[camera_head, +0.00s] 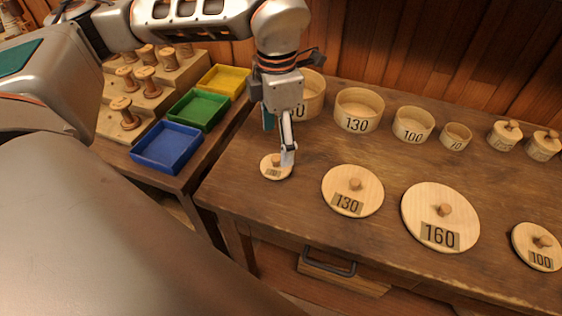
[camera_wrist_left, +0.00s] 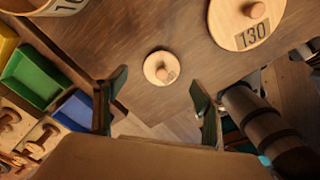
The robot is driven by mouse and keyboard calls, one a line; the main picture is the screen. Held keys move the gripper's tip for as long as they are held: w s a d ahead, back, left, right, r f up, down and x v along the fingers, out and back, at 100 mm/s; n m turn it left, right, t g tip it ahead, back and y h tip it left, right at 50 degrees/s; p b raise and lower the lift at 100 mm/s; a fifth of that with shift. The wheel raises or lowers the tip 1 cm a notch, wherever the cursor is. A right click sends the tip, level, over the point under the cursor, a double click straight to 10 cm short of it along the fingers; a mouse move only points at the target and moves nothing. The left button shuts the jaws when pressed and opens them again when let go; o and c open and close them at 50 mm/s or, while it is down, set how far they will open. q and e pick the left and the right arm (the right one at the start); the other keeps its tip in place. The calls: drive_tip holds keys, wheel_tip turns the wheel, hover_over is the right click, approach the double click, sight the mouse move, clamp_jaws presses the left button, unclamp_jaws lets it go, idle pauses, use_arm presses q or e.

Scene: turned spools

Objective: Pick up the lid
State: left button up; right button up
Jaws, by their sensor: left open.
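Several round wooden lids with knobs lie on the brown table. The smallest lid (camera_head: 269,172) has a label too small to read surely; it also shows in the left wrist view (camera_wrist_left: 152,66), apart from the fingers. To its right lie the 130 lid (camera_head: 367,184), the 160 lid (camera_head: 420,205) and the 100 lid (camera_head: 526,239). My left gripper (camera_head: 287,159) points down at the smallest lid and covers part of its right side in the head view. In the left wrist view its two fingers (camera_wrist_left: 158,98) are spread and nothing is between them.
Open round boxes stand behind, including the 130 box (camera_head: 356,123) and 100 box (camera_head: 411,136); the leftmost box (camera_head: 315,107) is partly hidden by my gripper. Closed boxes (camera_head: 543,151) stand at right. Blue (camera_head: 142,157), green (camera_head: 215,121) and yellow trays and a spool rack (camera_head: 110,122) are left.

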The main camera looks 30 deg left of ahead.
sight(277, 157)
use_arm(q)
drive_tip(key=f, duration=0.6)
drive_tip(key=shift+s+d+f, duration=0.1)
drive_tip(key=shift+s+f, duration=0.1)
drive_tip(key=shift+f, duration=0.1)
drive_tip(key=c, duration=1)
